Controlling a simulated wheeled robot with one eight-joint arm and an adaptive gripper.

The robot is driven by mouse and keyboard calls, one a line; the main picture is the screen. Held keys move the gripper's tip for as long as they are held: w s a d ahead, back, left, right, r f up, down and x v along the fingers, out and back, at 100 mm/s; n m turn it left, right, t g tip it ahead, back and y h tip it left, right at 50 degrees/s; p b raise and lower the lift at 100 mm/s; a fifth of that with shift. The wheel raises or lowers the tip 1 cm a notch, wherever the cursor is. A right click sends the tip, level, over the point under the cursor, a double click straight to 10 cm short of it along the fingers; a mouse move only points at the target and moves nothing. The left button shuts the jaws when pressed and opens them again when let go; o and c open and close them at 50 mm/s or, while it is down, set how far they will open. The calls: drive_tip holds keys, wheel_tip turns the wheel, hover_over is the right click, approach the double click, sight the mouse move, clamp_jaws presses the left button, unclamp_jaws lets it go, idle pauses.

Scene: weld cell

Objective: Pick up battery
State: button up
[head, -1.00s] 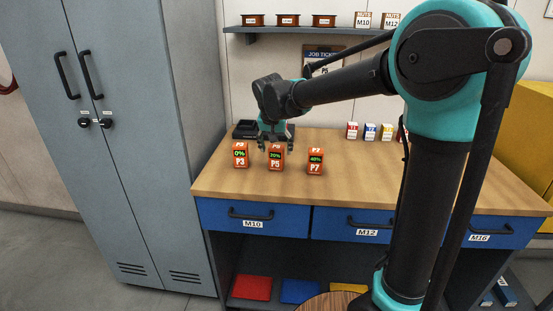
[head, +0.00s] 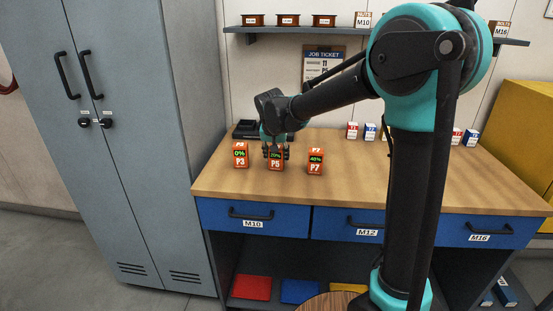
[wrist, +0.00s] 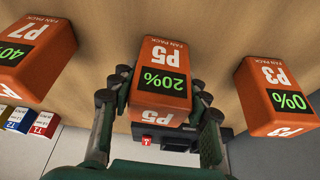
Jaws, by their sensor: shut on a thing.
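Three orange fan pack batteries stand in a row on the wooden workbench (head: 400,185). The P3 battery (head: 241,156) reads 0% and is at the left in the head view. The P5 battery (head: 275,164) reads 20% and is in the middle. The P7 battery (head: 316,161) reads 40% and is at the right. My gripper (head: 275,152) is lowered over the P5 battery. In the wrist view, the fingers of my gripper (wrist: 160,97) are on both sides of the P5 battery (wrist: 162,60), shut on it. Whether it is off the bench I cannot tell.
The P3 (wrist: 274,98) and P7 (wrist: 32,55) batteries stand close on either side in the wrist view. A dark charger-like device (head: 247,130) is behind them. Small labelled boxes (head: 352,131) stand at the back. The bench front is clear.

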drive_tip(key=c, duration=0.6)
drive_tip(key=shift+r, duration=0.1)
